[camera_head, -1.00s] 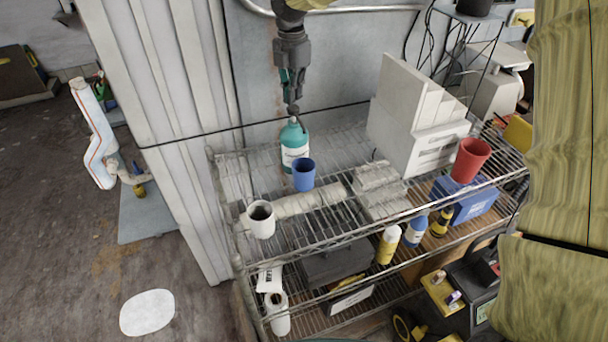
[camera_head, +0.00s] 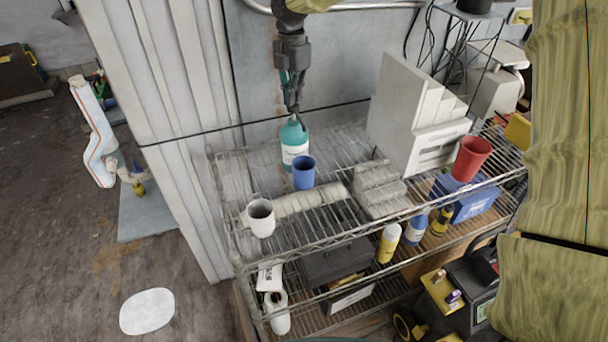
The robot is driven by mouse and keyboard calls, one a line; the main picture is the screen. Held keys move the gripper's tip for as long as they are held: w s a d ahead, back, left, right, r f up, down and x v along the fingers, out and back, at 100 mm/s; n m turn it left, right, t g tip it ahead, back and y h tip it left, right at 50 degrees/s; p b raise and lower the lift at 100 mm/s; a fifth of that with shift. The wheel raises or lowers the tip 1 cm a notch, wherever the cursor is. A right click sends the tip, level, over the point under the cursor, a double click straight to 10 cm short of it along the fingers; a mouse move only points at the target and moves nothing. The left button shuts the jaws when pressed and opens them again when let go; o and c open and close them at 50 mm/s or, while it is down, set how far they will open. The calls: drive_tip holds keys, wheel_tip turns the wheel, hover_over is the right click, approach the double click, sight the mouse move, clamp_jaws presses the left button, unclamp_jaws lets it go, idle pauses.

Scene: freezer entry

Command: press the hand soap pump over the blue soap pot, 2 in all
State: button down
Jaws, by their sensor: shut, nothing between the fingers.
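The hand soap pump bottle (camera_head: 294,146), teal with a white label, stands upright on the top wire shelf. The blue soap pot (camera_head: 304,173) stands just in front of it, slightly right, and overlaps the bottle's lower edge in the picture. My gripper (camera_head: 294,110) points down from above, shut, with its fingertips at the top of the bottle. The pump head is hidden behind or under the fingertips, so I cannot see how far down it is. The inside of the pot is too small to make out.
A white mug (camera_head: 261,218) stands at the shelf's front left, and a red cup (camera_head: 470,158) at the right. A grey-white boxy machine (camera_head: 415,125) is right of the bottle. Small bottles (camera_head: 389,243) stand on the shelf below. A cable crosses behind the bottle.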

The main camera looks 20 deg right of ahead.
drive_tip(key=shift+f, duration=0.95)
drive_tip(key=shift+f+b, duration=0.35)
drive_tip(key=shift+r, duration=0.1)
drive_tip(key=shift+r+p, duration=1.5)
drive_tip(key=shift+r, duration=0.3)
drive_tip(key=shift+r, duration=0.1)
wheel_tip(320, 180, up, 6)
drive_tip(key=p, duration=0.4)
drive_tip(key=shift+d+f, duration=0.1)
drive_tip(key=shift+f, duration=0.1)
